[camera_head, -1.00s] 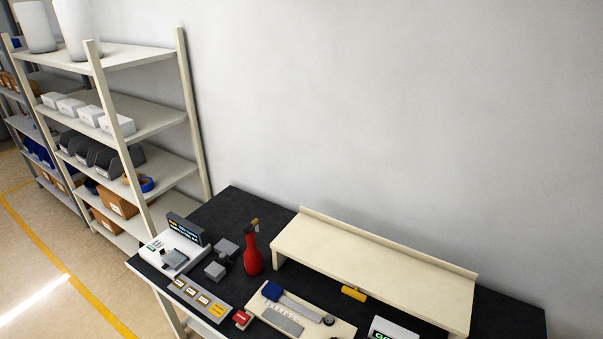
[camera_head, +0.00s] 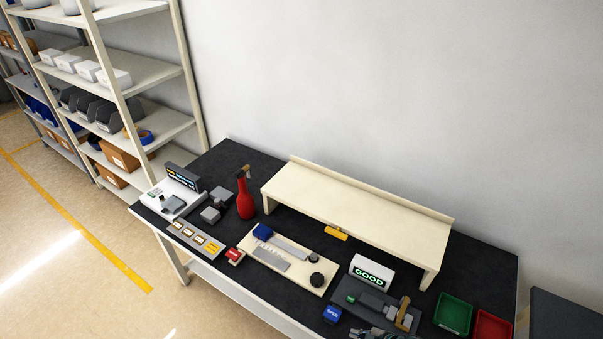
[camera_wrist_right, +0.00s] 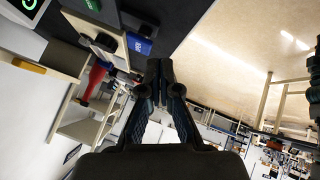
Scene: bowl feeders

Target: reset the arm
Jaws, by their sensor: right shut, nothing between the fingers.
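My right gripper (camera_head: 372,333) shows at the bottom edge of the head view, in front of the grey fixture (camera_head: 372,298) on the black workbench (camera_head: 210,262). In the right wrist view my right gripper (camera_wrist_right: 158,68) points away from the camera, with its dark fingers together and nothing between them. A blue button block (camera_wrist_right: 140,45) shows beyond the fingers at the left there. My left gripper is not in view.
A cream raised shelf (camera_head: 355,205), a red bottle (camera_head: 245,200) and a scale (camera_head: 172,196) stand farther back.

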